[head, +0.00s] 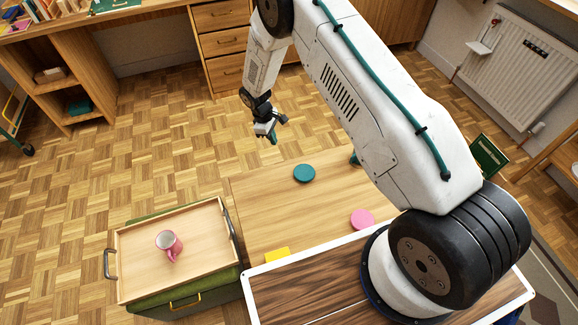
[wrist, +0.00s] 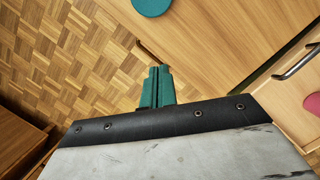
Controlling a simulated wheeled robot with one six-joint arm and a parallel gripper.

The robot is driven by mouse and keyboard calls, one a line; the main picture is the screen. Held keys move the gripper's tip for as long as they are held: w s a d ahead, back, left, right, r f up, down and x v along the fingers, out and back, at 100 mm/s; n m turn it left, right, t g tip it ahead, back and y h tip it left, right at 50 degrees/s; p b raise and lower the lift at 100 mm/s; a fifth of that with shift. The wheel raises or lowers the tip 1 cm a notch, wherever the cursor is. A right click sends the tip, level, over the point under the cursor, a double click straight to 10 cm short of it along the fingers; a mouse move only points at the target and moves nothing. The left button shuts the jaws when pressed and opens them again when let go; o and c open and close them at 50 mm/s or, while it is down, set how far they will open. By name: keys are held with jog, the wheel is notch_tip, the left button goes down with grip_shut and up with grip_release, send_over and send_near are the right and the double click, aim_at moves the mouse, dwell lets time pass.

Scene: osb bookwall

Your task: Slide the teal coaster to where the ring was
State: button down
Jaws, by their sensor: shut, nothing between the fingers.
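The teal coaster (head: 304,173) lies flat on the light wooden table (head: 270,205), near its far edge. Part of it shows at the top of the wrist view (wrist: 150,6). My gripper (head: 273,138) appears just past the table's far edge, left of the coaster and apart from it. Its teal fingers (wrist: 157,85) are together with nothing between them. I see no ring in either view. Another teal thing (head: 354,159) is mostly hidden behind my arm.
A pink disc (head: 362,219) and a yellow piece (head: 278,255) lie on the table. To the left, a wooden tray (head: 135,277) with dark handles holds a pink mug (head: 169,244). My arm covers the table's right part. The table between coaster and yellow piece is clear.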

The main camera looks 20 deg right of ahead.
aim_at(304, 173)
jog(key=x, duration=0.9)
jog(key=a+x, duration=0.1)
jog(key=x, duration=0.4)
jog(key=shift+s+f, duration=0.2)
jog(key=shift+f, duration=0.1)
jog(key=shift+s+d, duration=0.6)
jog(key=shift+d, duration=0.2)
jog(key=shift+s+d, duration=0.55)
jog(key=shift+d, duration=0.25)
